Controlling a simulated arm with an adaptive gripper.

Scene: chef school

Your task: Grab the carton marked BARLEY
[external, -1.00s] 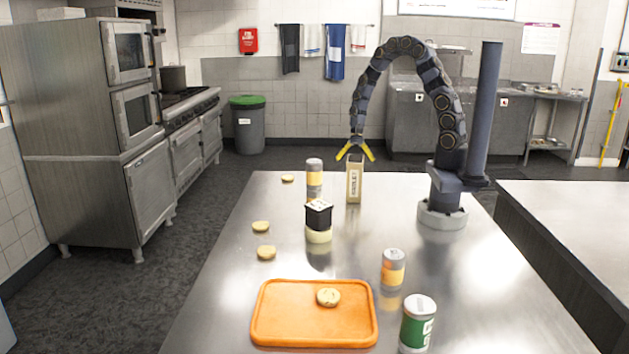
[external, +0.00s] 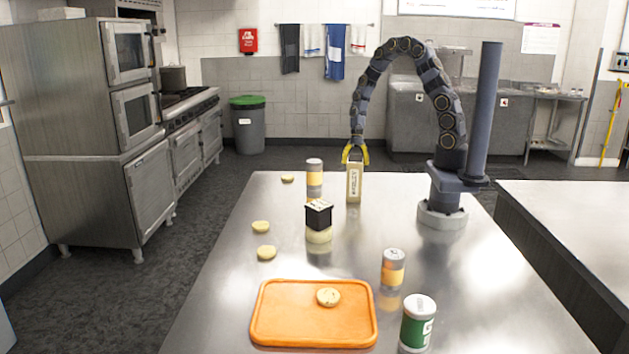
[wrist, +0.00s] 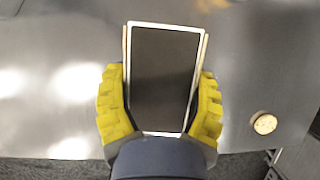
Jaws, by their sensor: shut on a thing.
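The carton marked BARLEY (external: 354,184) is a tall, narrow, pale box standing upright at the far part of the steel table, its lettering running up its side. My gripper (external: 355,156) is above it with its yellow fingers shut on the carton's upper end. In the wrist view, the carton's dark top with a pale rim (wrist: 163,80) sits between the two yellow fingers (wrist: 160,105), one on each side. The carton's base appears to rest on the table.
A grey and yellow can (external: 314,178) stands just left of the carton. An orange tray (external: 275,325), another can (external: 393,268) and a green jar (external: 417,325) are at the front. Several biscuits (external: 261,227) lie left.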

